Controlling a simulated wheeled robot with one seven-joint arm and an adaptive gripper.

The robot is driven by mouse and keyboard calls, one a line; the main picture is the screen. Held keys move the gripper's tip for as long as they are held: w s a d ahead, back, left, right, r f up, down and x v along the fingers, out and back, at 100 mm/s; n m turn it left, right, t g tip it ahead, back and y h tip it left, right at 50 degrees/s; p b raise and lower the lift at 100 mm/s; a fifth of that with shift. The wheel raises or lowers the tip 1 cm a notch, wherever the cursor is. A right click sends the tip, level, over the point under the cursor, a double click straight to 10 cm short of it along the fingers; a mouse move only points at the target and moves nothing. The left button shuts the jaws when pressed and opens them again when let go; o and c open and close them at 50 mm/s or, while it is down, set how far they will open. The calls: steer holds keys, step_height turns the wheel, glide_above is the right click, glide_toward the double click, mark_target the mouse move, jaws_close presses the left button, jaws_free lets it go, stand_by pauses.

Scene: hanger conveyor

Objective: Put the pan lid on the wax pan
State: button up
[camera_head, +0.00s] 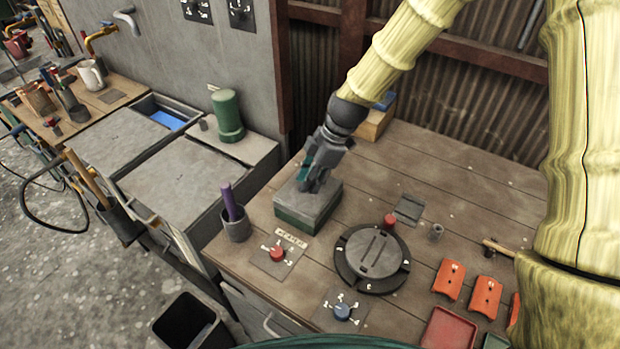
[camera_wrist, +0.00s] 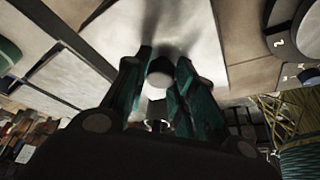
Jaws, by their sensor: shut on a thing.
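The pan lid (camera_head: 291,205) is a grey square plate, lying flat over the wax pan (camera_head: 300,219), a green-sided box on the wooden bench. Lid and pan look lined up; I cannot tell whether the lid rests fully on the rim. My gripper (camera_head: 306,187) points down at the middle of the lid. In the wrist view my gripper (camera_wrist: 160,85) has its teal fingers shut on the lid's round knob (camera_wrist: 160,68), with the pale lid surface (camera_wrist: 205,45) behind. The inside of the pan is hidden.
A round numbered turntable (camera_head: 345,272) lies right of the pan. A red knob (camera_head: 277,253) and a blue knob (camera_head: 342,312) are near the front edge. A cup (camera_head: 236,229) with a purple stick stands left. The bench behind the turntable is mostly clear.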

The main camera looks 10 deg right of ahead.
steer(key=shift+f, duration=0.3)
stand_by(0.4)
steer(key=o, duration=0.7)
steer(key=o, duration=0.6)
steer(key=shift+c, duration=0.2)
steer(key=v, duration=1.2)
steer(key=shift+s+d+f, duration=0.1)
